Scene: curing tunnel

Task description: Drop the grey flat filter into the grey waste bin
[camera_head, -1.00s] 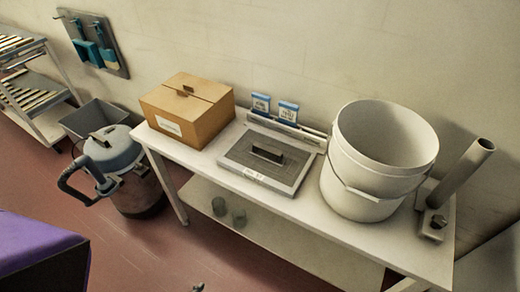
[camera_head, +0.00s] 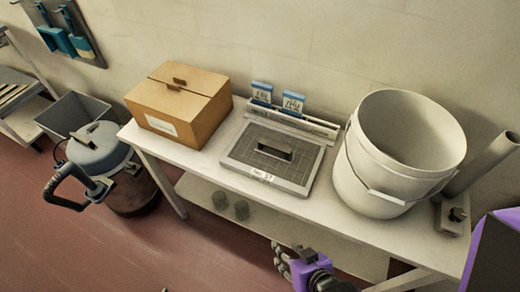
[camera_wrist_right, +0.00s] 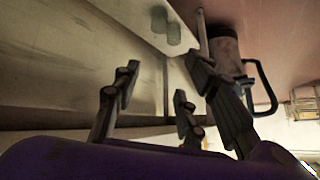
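The grey flat filter (camera_head: 240,151), a square panel with a dark handle and a label on its front edge, lies flat on the white table. The grey waste bin (camera_head: 78,110) stands on the floor at the left, partly hidden by a vacuum cleaner. My right gripper (camera_head: 290,254) is at the bottom of the head view, in front of the table and apart from the filter. In the right wrist view its fingers (camera_wrist_right: 163,66) are spread with nothing between them. My left gripper is not in view.
A cardboard box (camera_head: 178,108) stands left of the filter and a large whitish bucket (camera_head: 385,160) right of it. A holder with blue-white packets (camera_head: 292,103) is behind. The vacuum cleaner (camera_head: 105,165) stands left of the table (camera_head: 310,208). Jars (camera_head: 240,210) sit on the lower shelf.

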